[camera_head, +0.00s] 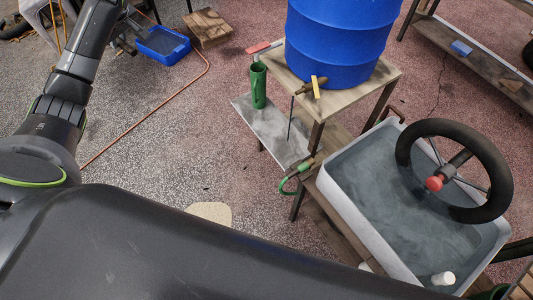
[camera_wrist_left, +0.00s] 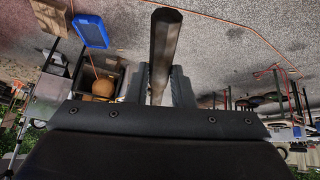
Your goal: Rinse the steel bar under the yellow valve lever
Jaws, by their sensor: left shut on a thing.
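In the left wrist view, my left gripper (camera_wrist_left: 159,88) is shut on the steel bar (camera_wrist_left: 165,42), a dark grey, long bar that sticks out beyond the fingers. In the head view my left arm rises out at the top left, and I cannot make out the bar there. The yellow valve lever (camera_head: 316,87) is upright on a brass tap at the front of the blue barrel (camera_head: 338,40). The barrel stands on a wooden stand (camera_head: 384,76), well to the right of my left arm. My right gripper is not in view.
A blue tray (camera_head: 163,43) and an orange hose (camera_head: 150,118) lie on the floor.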

